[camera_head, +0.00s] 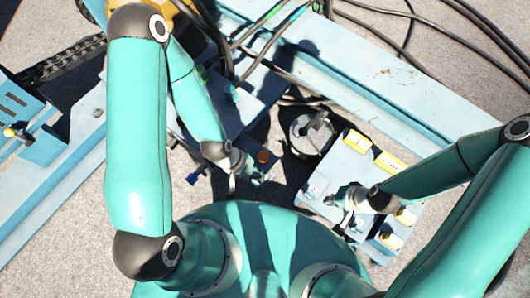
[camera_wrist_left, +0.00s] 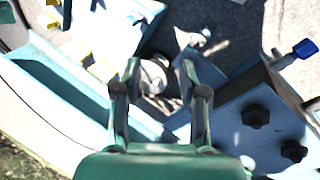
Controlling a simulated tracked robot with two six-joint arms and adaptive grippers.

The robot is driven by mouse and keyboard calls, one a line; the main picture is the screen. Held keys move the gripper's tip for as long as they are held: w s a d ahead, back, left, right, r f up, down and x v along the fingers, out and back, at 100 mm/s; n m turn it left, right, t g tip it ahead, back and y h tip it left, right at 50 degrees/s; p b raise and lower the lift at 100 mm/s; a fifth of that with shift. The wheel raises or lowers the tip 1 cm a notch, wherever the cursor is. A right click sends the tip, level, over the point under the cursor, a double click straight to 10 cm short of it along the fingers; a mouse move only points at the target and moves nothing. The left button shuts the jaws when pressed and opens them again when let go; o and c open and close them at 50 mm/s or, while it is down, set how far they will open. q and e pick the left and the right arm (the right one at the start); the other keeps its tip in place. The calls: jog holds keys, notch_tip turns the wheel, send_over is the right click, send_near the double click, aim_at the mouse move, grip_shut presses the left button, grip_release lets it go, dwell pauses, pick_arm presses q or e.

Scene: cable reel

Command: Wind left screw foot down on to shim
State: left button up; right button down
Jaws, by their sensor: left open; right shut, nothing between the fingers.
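My left gripper (camera_head: 245,178) is open beside the blue machine frame (camera_head: 215,110) in the head view. In the left wrist view its two fingers (camera_wrist_left: 160,66) stand apart. A round grey metal part (camera_wrist_left: 154,76) shows beyond and between them; I cannot tell whether it is the screw foot. No contact with it is visible. A blue-handled part (camera_wrist_left: 305,48) sticks out at the upper right of the wrist view. I cannot pick out the shim. My right gripper (camera_head: 340,203) is shut and empty over the light-blue box (camera_head: 365,172).
The box carries several yellow pieces (camera_head: 390,162). A round grey metal thing (camera_head: 312,132) stands beside it. Black knobs (camera_wrist_left: 255,116) sit on a blue panel in the wrist view. Bare ground lies at lower left.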

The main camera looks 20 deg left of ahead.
pick_arm(q)
jog(key=shift+o, duration=0.8)
jog(key=shift+s, duration=0.1)
jog(key=shift+o, duration=1.4)
jog(key=shift+f+b, duration=0.25)
jog(key=shift+b, duration=0.05)
jog(key=shift+o, duration=1.2)
jog(key=w+d+f+m+b, duration=0.1)
jog(key=w+f+m+b, duration=0.1)
jog(key=w+f+b, duration=0.3)
notch_tip(320, 180, down, 2)
jog(key=b, duration=0.4)
jog(key=shift+w+f, duration=0.2)
jog(key=shift+w, duration=0.1)
jog(key=m+y+b, duration=0.4)
jog(key=b, duration=1.1)
send_over(263, 156)
notch_tip(263, 156, down, 7)
jog(key=shift+g, duration=0.3)
notch_tip(263, 156, down, 16)
jog(key=b, duration=0.5)
jog(key=shift+w+f, duration=0.15)
jog(key=shift+c, duration=0.3)
jog(key=c, duration=1)
